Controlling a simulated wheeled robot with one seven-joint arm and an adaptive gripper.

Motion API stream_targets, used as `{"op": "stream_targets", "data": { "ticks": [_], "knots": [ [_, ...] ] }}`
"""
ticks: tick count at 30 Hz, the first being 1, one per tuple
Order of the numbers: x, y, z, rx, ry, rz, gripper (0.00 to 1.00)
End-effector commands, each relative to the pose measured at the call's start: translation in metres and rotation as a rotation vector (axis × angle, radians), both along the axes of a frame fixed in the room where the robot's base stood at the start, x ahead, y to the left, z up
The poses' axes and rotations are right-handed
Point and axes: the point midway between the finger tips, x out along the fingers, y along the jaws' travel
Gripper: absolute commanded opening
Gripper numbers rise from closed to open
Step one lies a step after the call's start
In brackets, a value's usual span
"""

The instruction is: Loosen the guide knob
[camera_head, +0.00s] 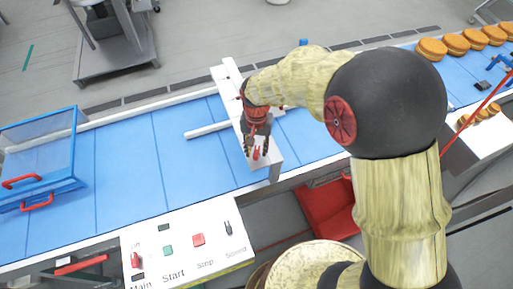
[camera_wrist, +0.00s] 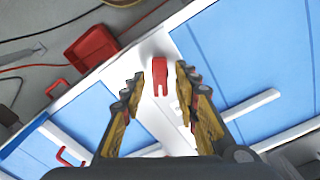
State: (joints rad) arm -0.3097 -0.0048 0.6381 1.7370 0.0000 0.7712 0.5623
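The guide knob (camera_wrist: 160,77) is a small red piece with two prongs on a white crossbeam. In the head view the red knob (camera_head: 257,153) shows at the near end of the white beam (camera_head: 270,164). My gripper (camera_head: 257,147) points down over that end of the beam. In the wrist view my gripper (camera_wrist: 159,84) is open, with one finger on each side of the knob and a visible gap to both. How far the fingertips are above the knob I cannot tell.
The beam spans a blue conveyor (camera_head: 165,150). A control panel (camera_head: 188,246) stands in front, left of a red bin (camera_head: 327,208). A clear-lidded blue box (camera_head: 40,150) is at left; filled rounds (camera_head: 456,44) sit far right.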

Motion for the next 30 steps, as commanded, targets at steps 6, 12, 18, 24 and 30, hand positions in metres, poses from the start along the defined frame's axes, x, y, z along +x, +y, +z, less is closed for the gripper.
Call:
{"op": "stream_targets", "data": {
  "ticks": [6,12,18,24,30],
  "knots": [
    [0.0000,0.0000,0.0002,0.000,0.000,0.000,0.16],
    [0.0000,0.0000,0.0002,0.000,0.000,0.000,0.05],
    [0.0000,0.0001,0.0003,0.000,0.000,0.000,0.00],
    [0.0000,0.0001,0.0003,0.000,0.000,0.006,0.00],
    [0.0000,0.0000,0.0002,0.000,0.000,0.061,0.00]
  ]
}}
